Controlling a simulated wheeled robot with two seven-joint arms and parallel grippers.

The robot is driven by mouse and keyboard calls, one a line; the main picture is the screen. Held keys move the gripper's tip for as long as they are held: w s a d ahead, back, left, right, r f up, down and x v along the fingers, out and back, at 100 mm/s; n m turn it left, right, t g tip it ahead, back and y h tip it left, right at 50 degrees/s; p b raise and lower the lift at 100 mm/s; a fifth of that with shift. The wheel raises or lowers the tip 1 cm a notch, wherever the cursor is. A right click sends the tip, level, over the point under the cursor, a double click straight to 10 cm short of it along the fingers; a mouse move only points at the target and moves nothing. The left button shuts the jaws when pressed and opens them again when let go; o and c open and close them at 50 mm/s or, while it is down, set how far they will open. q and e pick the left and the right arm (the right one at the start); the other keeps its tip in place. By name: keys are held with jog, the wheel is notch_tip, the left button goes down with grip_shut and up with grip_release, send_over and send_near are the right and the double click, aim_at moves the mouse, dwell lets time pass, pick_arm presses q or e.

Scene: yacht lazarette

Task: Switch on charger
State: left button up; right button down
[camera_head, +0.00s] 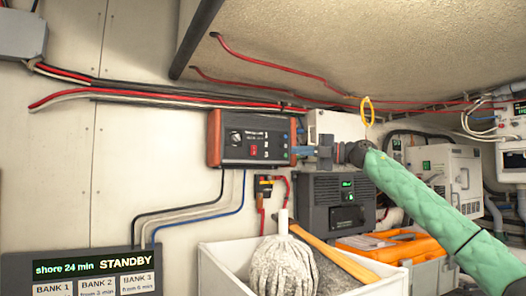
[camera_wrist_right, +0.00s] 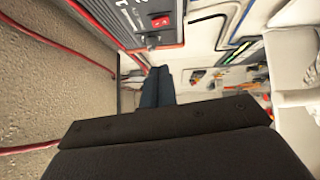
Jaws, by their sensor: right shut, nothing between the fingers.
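A dark grey box (camera_head: 224,138) with orange-brown ends, which looks like the charger, is fixed to the wall in the head view. Its front carries a round knob, a red rocker switch (camera_head: 254,150) and small lights. In the right wrist view the box (camera_wrist_right: 118,18) is at the top, with its red switch (camera_wrist_right: 161,22). My right gripper (camera_head: 297,151) is shut and empty at the box's right end; contact cannot be told. Its blue fingers (camera_wrist_right: 158,75) show together below the box in the wrist view. My left gripper is out of view. A panel (camera_head: 20,268) reads "STANDBY".
Below are a white bin (camera_head: 228,262) with a mop (camera_head: 283,262), a dark unit with a green display (camera_head: 318,205), and an orange case (camera_head: 415,248). Red cables (camera_head: 150,97) run along the wall above the box.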

aim_at(252, 147)
jog(key=shift+s+r, duration=0.15)
jog(key=shift+a, duration=0.1)
